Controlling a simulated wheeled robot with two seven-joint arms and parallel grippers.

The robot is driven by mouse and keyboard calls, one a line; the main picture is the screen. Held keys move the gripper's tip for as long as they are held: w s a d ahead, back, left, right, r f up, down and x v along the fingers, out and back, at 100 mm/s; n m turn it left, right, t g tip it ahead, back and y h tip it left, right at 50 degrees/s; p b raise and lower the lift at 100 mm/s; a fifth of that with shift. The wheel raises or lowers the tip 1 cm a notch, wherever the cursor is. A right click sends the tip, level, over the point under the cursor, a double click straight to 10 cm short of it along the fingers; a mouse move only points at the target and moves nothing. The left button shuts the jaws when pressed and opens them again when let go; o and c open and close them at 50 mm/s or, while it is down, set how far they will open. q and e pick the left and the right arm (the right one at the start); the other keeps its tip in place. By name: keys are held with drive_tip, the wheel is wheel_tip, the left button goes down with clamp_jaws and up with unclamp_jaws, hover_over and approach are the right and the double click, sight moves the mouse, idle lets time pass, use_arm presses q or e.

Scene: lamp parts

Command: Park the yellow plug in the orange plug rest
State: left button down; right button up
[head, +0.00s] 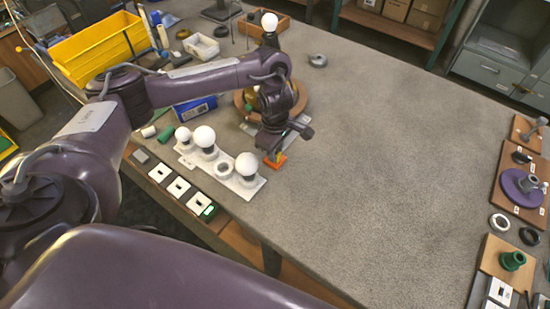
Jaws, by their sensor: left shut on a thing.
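My left gripper (272,151) points down over the table, just behind the white bulb strip. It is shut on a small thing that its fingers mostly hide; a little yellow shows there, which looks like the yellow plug. The orange plug rest (278,161) is a small orange block on the table right under the fingertips, partly covered by them. I cannot tell whether the plug is inside the rest or just above it. My right gripper is out of view.
A white strip (248,190) with white bulbs lies left of the gripper, near the table edge. A round wooden piece (243,105) and a blue box (194,112) lie behind the arm. Boards with parts, one with a purple disc (515,190), line the right edge. The table's middle is clear.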

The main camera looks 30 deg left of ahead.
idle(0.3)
use_arm(q)
drive_tip(key=c, duration=1.2)
unclamp_jaws()
wheel_tip(320, 180, up, 8)
drive_tip(key=shift+f+p, duration=0.15)
drive_tip(key=shift+p, duration=0.85)
drive_tip(key=shift+s+f, duration=0.1)
